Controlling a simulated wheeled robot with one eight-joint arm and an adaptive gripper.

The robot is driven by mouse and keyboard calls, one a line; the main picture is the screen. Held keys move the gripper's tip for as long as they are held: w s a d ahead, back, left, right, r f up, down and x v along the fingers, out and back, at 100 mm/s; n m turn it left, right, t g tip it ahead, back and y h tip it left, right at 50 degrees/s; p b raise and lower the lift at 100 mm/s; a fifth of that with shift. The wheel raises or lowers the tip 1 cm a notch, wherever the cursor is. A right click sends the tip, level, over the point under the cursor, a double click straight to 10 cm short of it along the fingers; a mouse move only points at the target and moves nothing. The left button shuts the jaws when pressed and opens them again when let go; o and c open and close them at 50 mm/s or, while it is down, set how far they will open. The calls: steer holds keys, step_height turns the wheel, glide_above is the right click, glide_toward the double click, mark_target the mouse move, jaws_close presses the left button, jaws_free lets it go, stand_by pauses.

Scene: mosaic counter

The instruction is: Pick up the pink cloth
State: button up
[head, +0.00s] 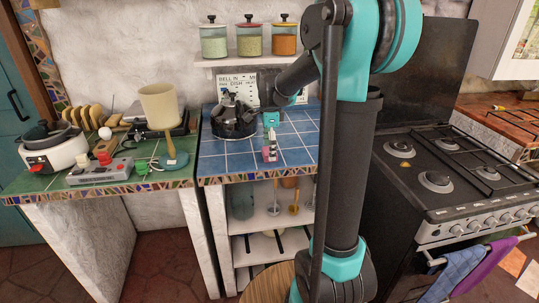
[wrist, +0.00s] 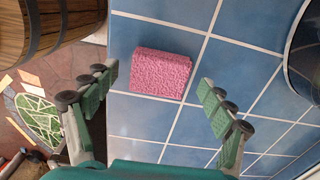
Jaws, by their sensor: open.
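The pink cloth (wrist: 160,74) looks like a thick, rough-textured block. It lies on the blue tiled counter (wrist: 140,122). In the wrist view my gripper (wrist: 158,80) is open, with one finger on each side of the cloth in the picture and neither touching it. Nothing is held. In the head view the cloth (head: 270,157) shows small and pink near the counter's front edge, just below my gripper (head: 270,139). The gap in height between gripper and cloth is hard to tell.
A dark kettle (head: 234,120) stands on the counter left of my gripper; its dark curved side (wrist: 306,48) shows in the wrist view. A wooden barrel (wrist: 45,25) stands below the counter's edge. A stove (head: 430,175) is at the right. Tiles around the cloth are bare.

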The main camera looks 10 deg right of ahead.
steer(key=shift+c, duration=0.3)
steer(key=c, duration=1.2)
steer(key=shift+r, duration=0.1)
step_height(320, 180, up, 20)
steer(key=shift+f, duration=0.1)
